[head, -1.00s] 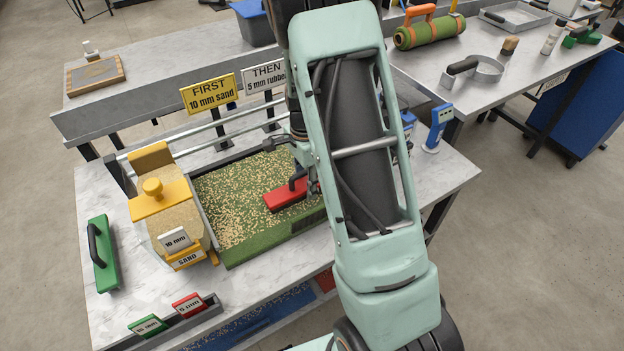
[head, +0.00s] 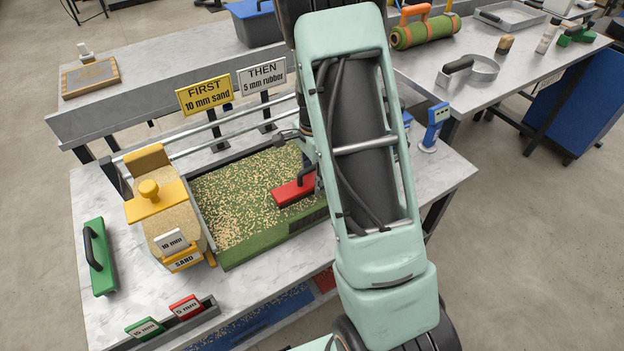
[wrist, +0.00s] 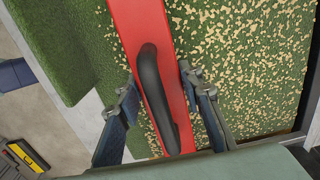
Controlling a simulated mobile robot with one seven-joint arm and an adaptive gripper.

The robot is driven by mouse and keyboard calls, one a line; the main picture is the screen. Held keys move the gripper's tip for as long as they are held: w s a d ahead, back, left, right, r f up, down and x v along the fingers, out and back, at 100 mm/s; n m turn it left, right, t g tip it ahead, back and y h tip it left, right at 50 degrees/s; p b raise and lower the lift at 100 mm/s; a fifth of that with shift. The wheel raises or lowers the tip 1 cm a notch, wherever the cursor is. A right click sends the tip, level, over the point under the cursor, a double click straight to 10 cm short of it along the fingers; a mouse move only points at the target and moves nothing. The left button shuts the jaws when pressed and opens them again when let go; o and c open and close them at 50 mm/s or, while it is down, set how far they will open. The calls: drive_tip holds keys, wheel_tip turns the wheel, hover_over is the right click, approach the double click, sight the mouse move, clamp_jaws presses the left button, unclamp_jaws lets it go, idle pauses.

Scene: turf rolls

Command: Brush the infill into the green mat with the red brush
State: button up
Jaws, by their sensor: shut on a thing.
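The red brush (head: 293,191), with a black handle, lies on the right part of the green mat (head: 262,238). In the wrist view the brush (wrist: 140,22) passes between the fingers of my gripper (wrist: 160,90), which is shut on it around the black handle. The brush's underside and its contact with the mat are hidden. Tan infill (head: 235,205) is scattered over the mat, denser at left and middle, sparser near the brush with more green showing. My arm covers the mat's right end and most of my gripper in the head view.
A yellow sand hopper (head: 165,215) sits on rails at the mat's left end. A green block with a black handle (head: 98,257) lies at the table's left. Two signs (head: 205,95) stand behind. A blue device (head: 435,127) stands at right. Tags sit in the front tray (head: 165,327).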

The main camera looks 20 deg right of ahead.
sight(249, 193)
drive_tip(key=shift+w+a+p, duration=0.5)
drive_tip(key=shift+w+a, duration=0.2)
drive_tip(key=shift+a, duration=2.15)
drive_tip(key=shift+w+a+p, duration=0.55)
drive_tip(key=shift+w+a, duration=0.2)
drive_tip(key=shift+a, duration=2.1)
drive_tip(key=shift+w+a+p, duration=0.5)
drive_tip(key=shift+w+a, duration=0.2)
drive_tip(key=shift+a, duration=2.15)
drive_tip(key=shift+w+d, duration=0.15)
drive_tip(key=shift+d, duration=0.7)
drive_tip(key=shift+w+d, duration=0.15)
drive_tip(key=shift+d, duration=0.65)
drive_tip(key=shift+s+a, duration=0.15)
drive_tip(key=shift+a, duration=0.65)
drive_tip(key=shift+s+a, duration=0.15)
drive_tip(key=shift+a, duration=0.65)
drive_tip(key=shift+d, duration=0.1)
drive_tip(key=shift+w+d+b, duration=0.3)
drive_tip(key=shift+w+d, duration=0.2)
drive_tip(key=shift+d, duration=2.05)
drive_tip(key=shift+w+d+b, duration=0.3)
drive_tip(key=shift+w+d, duration=0.25)
drive_tip(key=shift+d, duration=2)
drive_tip(key=shift+w+d+b, duration=0.3)
drive_tip(key=shift+w+d, duration=0.2)
drive_tip(key=shift+d, duration=2.05)
